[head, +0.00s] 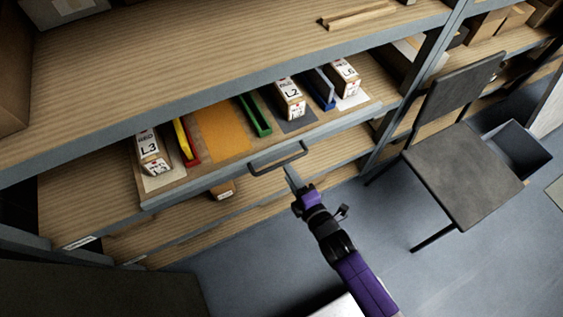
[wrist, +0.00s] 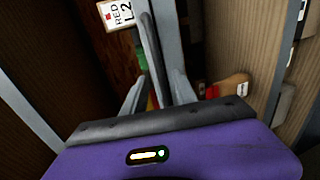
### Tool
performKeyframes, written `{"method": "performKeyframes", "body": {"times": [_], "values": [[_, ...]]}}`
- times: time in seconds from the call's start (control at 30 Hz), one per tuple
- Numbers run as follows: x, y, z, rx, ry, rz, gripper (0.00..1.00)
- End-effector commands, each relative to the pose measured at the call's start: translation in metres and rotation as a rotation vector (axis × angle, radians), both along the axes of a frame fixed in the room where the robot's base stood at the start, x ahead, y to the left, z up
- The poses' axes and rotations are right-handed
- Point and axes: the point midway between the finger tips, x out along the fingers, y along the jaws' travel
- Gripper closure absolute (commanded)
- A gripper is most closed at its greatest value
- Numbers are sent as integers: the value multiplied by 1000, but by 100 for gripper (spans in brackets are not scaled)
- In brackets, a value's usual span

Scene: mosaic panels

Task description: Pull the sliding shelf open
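The sliding shelf (head: 258,166) is a wooden board with a pale grey front edge, seen in the head view below a large fixed shelf. It projects partly from the rack. A dark bar handle (head: 278,158) is fixed at its front. My gripper (head: 290,172) is at the handle's near side, reaching up from the lower right. In the wrist view my gripper (wrist: 157,88) has its two grey fingers apart, with a grey bar (wrist: 154,50) running between them in the picture. I cannot tell whether the fingers touch the handle.
Boxes labelled L3 (head: 152,152), L2 (head: 290,98) and L6 (head: 345,76) stand on the sliding shelf among coloured strips. A dark chair (head: 465,172) stands to the right, with a bin (head: 520,150) behind it. The floor (head: 400,265) in front is partly clear.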

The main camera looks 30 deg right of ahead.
Motion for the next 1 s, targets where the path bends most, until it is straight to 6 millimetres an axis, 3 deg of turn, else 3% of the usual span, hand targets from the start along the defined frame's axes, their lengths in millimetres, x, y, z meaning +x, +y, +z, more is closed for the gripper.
{"method": "performKeyframes", "body": {"times": [0.33,0.77,0.93,1.0], "values": [[48,0,-9,3,-2,-1,66],[58,0,-11,3,-1,-1,66],[58,0,-11,3,-1,-1,97],[58,0,-11,3,-1,-1,100]]}}
